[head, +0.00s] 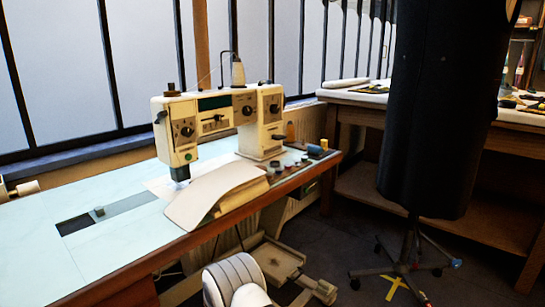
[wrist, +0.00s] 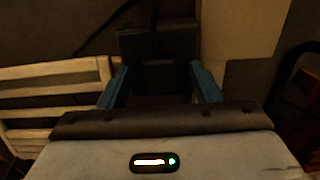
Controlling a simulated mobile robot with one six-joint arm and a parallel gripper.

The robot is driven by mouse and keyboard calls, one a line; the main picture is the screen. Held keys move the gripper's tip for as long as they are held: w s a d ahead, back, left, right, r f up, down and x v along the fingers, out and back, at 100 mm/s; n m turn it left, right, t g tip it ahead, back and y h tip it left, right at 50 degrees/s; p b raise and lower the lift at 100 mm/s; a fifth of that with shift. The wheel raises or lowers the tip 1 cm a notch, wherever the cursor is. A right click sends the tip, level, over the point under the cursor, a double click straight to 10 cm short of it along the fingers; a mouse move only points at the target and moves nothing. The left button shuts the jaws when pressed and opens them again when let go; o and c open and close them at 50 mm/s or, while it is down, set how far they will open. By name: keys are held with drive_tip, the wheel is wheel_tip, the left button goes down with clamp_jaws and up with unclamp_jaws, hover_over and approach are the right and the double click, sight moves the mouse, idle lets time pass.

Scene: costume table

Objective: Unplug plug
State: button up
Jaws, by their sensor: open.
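In the wrist view, my gripper (wrist: 160,70) is open, with one blue finger on the left and one on the right. Between the fingers is a small dark block that looks like the plug (wrist: 158,76). A dark cord (wrist: 155,22) runs up above it. Behind it is a wider dark box or plate (wrist: 135,44), perhaps the socket. The picture is very dark there, so I cannot tell whether the fingers touch the block. The block's lower part is hidden or lost in shadow. The head view does not clearly show the plug or my fingers.
A sewing table (head: 120,225) bears a cream sewing machine (head: 218,120). A dark dress form (head: 435,110) stands on a wheeled base at right, before a wooden bench (head: 450,195). In the wrist view, a pale slatted part (wrist: 55,90) lies left of my gripper.

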clamp_jaws()
idle(0.7)
drive_tip(key=shift+r+p, duration=1.9)
drive_tip(key=shift+r, duration=1.15)
